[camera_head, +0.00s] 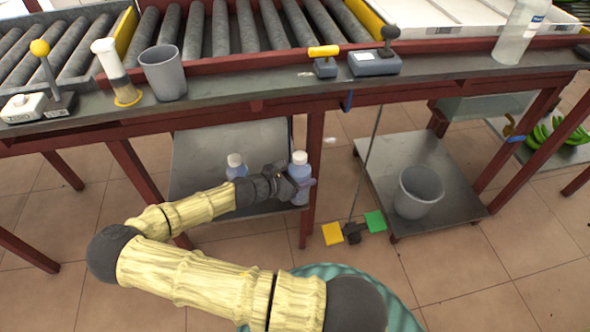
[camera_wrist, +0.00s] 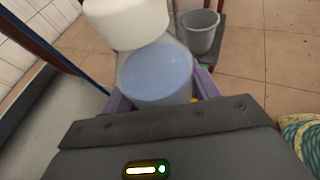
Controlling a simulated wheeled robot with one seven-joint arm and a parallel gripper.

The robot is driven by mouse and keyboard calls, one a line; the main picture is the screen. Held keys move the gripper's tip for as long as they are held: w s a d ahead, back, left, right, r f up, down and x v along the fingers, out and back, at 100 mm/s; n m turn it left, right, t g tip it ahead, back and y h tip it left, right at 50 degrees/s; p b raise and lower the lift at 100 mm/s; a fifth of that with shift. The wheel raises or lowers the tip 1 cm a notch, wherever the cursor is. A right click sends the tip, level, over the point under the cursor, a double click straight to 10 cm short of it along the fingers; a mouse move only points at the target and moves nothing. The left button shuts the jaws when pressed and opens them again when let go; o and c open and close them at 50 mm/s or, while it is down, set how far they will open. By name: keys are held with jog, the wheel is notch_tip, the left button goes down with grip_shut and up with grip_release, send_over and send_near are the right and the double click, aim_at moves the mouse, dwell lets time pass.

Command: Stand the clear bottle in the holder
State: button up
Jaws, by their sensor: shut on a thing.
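A bottle (camera_head: 300,170) with a white cap and bluish clear body is between the fingers of my gripper (camera_head: 303,184), which is shut on it. It stands about upright beside the table's red leg, below the tabletop. In the wrist view the white cap (camera_wrist: 125,20) and blue bottle body (camera_wrist: 157,72) fill the space between my purple fingers (camera_wrist: 205,85). A similar capped bottle (camera_head: 236,170) stands on the low shelf behind my wrist. A larger clear bottle (camera_head: 518,35) stands at the tabletop's right.
The tabletop edge (camera_head: 270,95) overhangs the low grey shelf (camera_head: 225,150). A grey cup (camera_head: 163,72), a lever box (camera_head: 376,62) and a joystick (camera_head: 42,100) line it. A grey bin (camera_head: 419,192) stands on the right low shelf. Yellow and green pedals (camera_head: 350,232) lie on the floor.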

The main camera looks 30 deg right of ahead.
jog(key=w+d+b, duration=0.1)
jog(key=w, duration=0.5)
jog(key=shift+w+d+b, duration=0.2)
jog(key=shift+d+b, duration=0.2)
jog(key=shift+r, duration=0.1)
notch_tip(320, 180, down, 4)
jog(key=shift+r+b, duration=0.25)
jog(key=shift+b, duration=0.85)
jog(key=shift+s, duration=0.1)
jog(key=o, duration=1.6)
jog(key=shift+f, duration=0.15)
jog(key=shift+o, duration=0.2)
